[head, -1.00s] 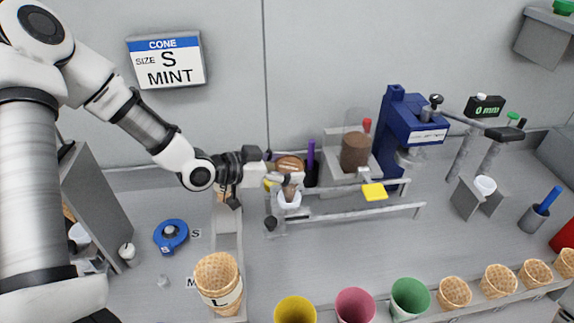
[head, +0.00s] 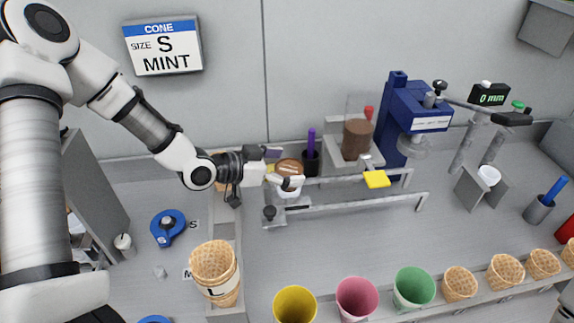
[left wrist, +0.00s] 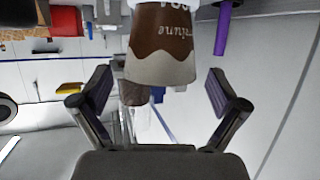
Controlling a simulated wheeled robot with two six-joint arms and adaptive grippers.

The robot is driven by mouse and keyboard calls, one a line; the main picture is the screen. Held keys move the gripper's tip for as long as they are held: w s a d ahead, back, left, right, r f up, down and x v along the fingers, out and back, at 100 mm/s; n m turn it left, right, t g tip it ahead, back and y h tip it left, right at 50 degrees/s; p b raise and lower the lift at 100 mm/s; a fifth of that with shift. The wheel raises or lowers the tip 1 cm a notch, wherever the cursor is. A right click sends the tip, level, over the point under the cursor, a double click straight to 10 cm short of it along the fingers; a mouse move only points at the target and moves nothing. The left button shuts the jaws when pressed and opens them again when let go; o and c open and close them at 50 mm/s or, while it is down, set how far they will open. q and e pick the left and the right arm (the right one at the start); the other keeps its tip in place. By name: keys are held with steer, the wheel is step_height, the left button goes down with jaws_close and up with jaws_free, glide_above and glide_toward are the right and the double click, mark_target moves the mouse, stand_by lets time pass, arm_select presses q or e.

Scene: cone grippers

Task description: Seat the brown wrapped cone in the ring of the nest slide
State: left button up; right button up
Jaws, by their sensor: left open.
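The brown wrapped cone (head: 289,164) stands about upright at the nest slide (head: 300,210), its brown, light-streaked top showing behind my finger in the head view. Its white ring (head: 289,192) shows just below my finger, which hides where cone and ring meet. In the left wrist view the wrapped cone (left wrist: 165,45) has a brown and pale wrapper with upside-down lettering. My left gripper (head: 277,168) is open, with its fingers apart on either side of the cone; it also shows in the left wrist view (left wrist: 158,88).
A purple-handled tool (head: 311,143) in a dark cup stands close behind the cone. A yellow pad (head: 376,179) and a blue press (head: 412,115) stand to the right. A stack of waffle cones (head: 214,272) and coloured cups (head: 357,298) stand in front.

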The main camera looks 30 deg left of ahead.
arm_select(q)
step_height(320, 180, up, 10)
stand_by(0.4)
stand_by(0.6)
